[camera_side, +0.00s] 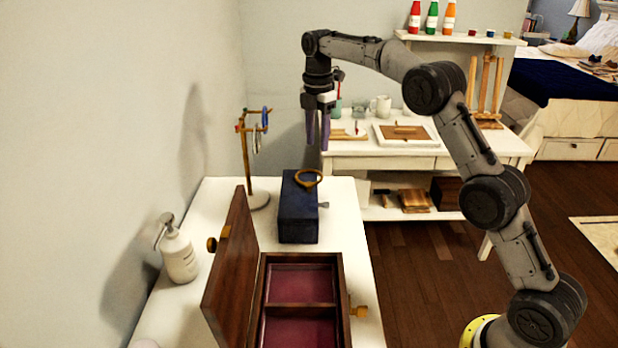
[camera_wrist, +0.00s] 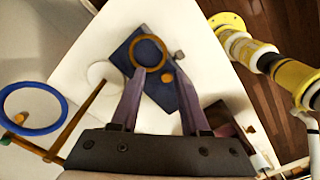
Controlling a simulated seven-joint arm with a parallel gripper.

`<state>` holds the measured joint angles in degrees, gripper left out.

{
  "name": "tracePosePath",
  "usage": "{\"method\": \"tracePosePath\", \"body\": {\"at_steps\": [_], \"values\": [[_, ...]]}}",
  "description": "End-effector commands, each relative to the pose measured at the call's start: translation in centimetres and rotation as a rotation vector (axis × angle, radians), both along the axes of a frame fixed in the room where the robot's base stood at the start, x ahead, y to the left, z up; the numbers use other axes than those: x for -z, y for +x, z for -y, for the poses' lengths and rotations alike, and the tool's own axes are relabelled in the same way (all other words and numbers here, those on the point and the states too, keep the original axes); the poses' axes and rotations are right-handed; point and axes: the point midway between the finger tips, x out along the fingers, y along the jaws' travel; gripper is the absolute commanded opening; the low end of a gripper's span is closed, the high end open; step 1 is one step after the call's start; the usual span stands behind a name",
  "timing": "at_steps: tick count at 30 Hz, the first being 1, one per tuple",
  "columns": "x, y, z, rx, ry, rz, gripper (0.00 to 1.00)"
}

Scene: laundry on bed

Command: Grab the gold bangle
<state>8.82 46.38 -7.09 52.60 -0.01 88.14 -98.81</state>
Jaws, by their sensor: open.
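The gold bangle (camera_side: 296,180) is a plain ring at the top of a dark blue box (camera_side: 298,222) on the white table. In the wrist view the bangle (camera_wrist: 134,54) shows over the blue box (camera_wrist: 180,92), just beyond the fingertips. Whether it lies flat or is propped up is unclear. My gripper (camera_side: 318,146) points down above the box and bangle, apart from them. Its two purple fingers (camera_wrist: 160,75) are spread, with nothing between them.
A stand (camera_side: 246,155) with a blue ring (camera_wrist: 7,97) rises close to my gripper on the left. An open wooden jewellery box (camera_side: 345,300) with its lid raised stands nearer the camera. A soap dispenser (camera_side: 178,252) is at left.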

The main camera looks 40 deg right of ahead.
Motion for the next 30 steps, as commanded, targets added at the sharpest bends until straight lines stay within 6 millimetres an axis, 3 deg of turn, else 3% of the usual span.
{"method": "tracePosePath", "body": {"at_steps": [6,14,24,30], "values": [[3.6,-0.1,-0.1,0.000,0.000,-0.003,0.46],[5.2,-0.3,-0.2,-0.001,0.000,-0.002,0.46],[9.3,-0.9,-0.6,-0.001,0.000,-0.001,0.46],[9.8,-0.8,-0.5,-0.001,0.000,0.001,0.46]]}}
